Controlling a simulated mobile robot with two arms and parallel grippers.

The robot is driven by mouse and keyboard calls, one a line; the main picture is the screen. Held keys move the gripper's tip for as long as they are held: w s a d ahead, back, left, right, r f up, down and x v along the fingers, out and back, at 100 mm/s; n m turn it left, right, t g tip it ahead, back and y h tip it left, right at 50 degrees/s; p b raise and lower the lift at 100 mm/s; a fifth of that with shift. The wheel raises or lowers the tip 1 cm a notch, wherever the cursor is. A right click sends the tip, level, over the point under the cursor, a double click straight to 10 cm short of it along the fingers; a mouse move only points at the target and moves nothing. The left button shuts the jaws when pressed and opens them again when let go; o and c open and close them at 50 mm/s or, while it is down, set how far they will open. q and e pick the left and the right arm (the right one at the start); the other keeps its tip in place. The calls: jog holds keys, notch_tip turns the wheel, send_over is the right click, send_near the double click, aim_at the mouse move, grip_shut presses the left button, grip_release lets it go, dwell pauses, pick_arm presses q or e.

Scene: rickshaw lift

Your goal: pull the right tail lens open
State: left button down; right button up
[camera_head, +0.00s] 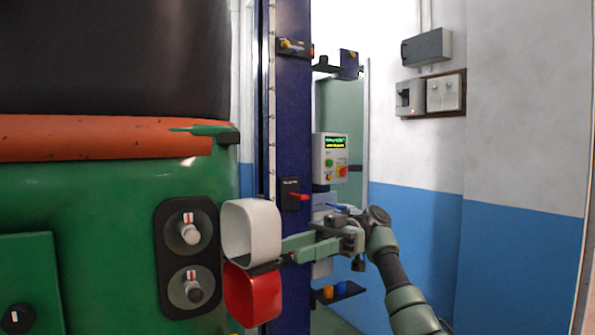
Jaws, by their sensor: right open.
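The right tail lens has a white upper section (250,218) and a red lower section (252,300). It stands swung out to the right of its black lamp base (166,262) on the green rear body. The base is exposed, with an upper bulb (189,235) and a lower bulb (194,291) showing. My right gripper (270,262) reaches in from the right. It is open, with its fingers at the right edge of the lens where white meets red. Contact with the lens cannot be told. My left gripper is not in view.
A dark blue lift post (292,130) stands just behind the lens, with a small red lever (299,197). A control box (330,158) is further back. An orange bumper band (100,138) crosses the green body (100,215). The right side before the blue and white wall is open.

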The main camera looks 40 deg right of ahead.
notch_tip(320, 180, up, 19)
jog(key=p, duration=0.7)
jog(key=shift+f, duration=0.15)
